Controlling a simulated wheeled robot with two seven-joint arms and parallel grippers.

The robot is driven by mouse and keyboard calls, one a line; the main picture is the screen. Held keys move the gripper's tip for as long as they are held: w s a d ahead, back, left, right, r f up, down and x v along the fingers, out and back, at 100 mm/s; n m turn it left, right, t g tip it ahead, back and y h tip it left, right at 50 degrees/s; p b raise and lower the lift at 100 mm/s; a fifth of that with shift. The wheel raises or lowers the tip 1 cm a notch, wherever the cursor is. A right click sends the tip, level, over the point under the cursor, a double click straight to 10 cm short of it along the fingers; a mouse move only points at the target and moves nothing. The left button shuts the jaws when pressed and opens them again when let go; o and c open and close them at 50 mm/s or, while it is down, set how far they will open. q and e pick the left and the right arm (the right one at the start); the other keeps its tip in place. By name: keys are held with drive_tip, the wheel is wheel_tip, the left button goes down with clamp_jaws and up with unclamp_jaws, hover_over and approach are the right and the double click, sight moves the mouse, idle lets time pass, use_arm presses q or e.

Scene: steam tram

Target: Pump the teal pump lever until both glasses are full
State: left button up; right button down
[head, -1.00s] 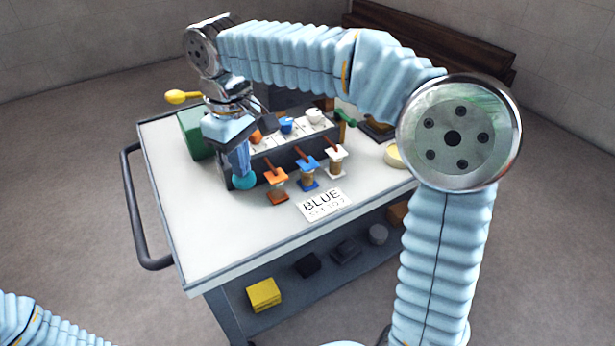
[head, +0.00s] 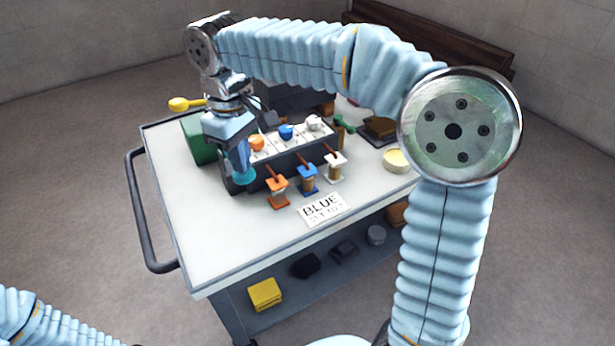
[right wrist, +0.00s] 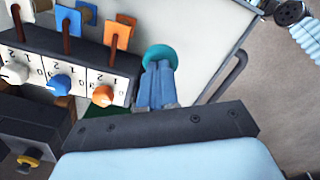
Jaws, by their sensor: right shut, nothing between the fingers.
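The teal lever's round end (head: 244,176) shows at the left front of the dark box (head: 236,186) on the cart. It also shows as a teal disc in the right wrist view (right wrist: 160,54). My right gripper (head: 241,166) points down with its blue fingers shut, at the teal end. The fingers overlap the disc in both views; contact is not certain, and the lever's shaft is hidden. My left gripper is out of view.
Orange (head: 257,142), blue (head: 286,131) and white (head: 314,122) knobs sit on the box's numbered panel. A card (head: 324,208) reading "BLUE" lies in front. A green block (head: 195,140) and yellow knob (head: 179,104) are at left. The cart's front left is clear.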

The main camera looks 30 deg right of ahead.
idle(0.4)
drive_tip(key=shift+f+b, duration=1.4)
drive_tip(key=shift+f, duration=0.65)
drive_tip(key=shift+r+p, duration=2.05)
drive_tip(key=shift+p, duration=0.1)
drive_tip(key=shift+r, duration=0.15)
wheel_tip(320, 180, up, 5)
drive_tip(key=p, duration=0.4)
drive_tip(key=shift+p, duration=0.4)
drive_tip(key=shift+r, duration=0.9)
